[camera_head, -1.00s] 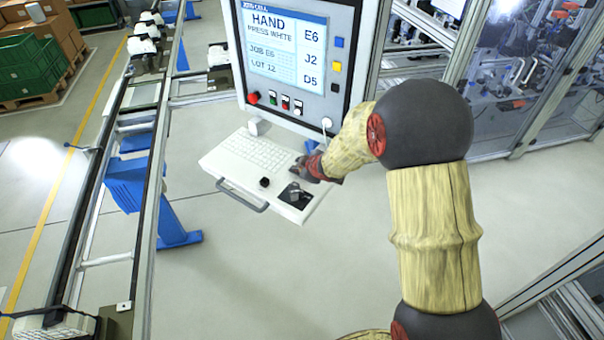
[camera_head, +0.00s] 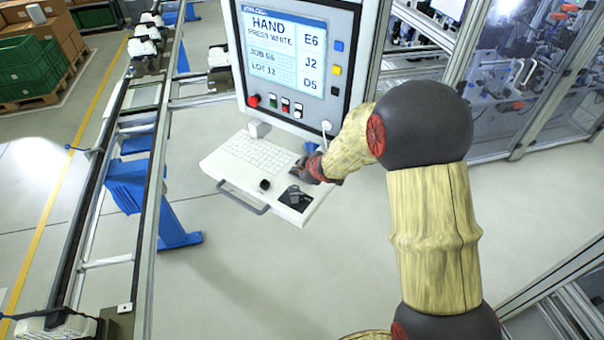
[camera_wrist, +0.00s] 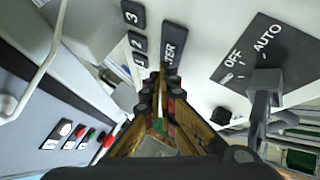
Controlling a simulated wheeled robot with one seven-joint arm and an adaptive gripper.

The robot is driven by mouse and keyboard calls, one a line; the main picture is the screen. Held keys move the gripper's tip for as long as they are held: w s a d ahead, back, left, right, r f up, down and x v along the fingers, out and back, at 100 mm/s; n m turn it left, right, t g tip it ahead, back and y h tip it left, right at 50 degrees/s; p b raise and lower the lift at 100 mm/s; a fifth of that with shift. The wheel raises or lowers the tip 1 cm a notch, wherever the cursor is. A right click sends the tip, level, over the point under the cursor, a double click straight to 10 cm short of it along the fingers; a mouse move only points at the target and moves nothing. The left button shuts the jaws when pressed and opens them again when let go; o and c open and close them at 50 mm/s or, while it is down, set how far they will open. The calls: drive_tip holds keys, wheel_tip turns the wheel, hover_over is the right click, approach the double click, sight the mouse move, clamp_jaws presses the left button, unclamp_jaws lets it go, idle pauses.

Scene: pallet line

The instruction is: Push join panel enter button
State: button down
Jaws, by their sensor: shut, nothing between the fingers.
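The join panel (camera_head: 287,60) stands at the top middle in the head view, with a lit screen that reads HAND, PRESS WHITE. A white keyboard shelf (camera_head: 232,172) juts out below it. My gripper (camera_head: 306,170) is over the shelf's right side. In the wrist view, my shut, empty gripper (camera_wrist: 163,76) points at a dark key (camera_wrist: 172,46) marked with letters ending in TER, the rest hidden. The fingertips are at the key's near end; I cannot tell whether they touch it. Dark number keys (camera_wrist: 135,40) lie just to its left.
An OFF/AUTO selector with a dark lever (camera_wrist: 264,88) is right of the fingers. A black knob (camera_wrist: 221,116) stands lower right. Coloured panel buttons (camera_wrist: 80,135) and a white cable (camera_wrist: 38,75) are at left. A conveyor (camera_head: 120,180) runs left of the panel, with open floor between.

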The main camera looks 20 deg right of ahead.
drive_tip(key=shift+r, duration=0.3)
wheel_tip(320, 180, up, 5)
drive_tip(key=p, duration=0.5)
drive_tip(key=shift+r, duration=0.1)
idle(0.8)
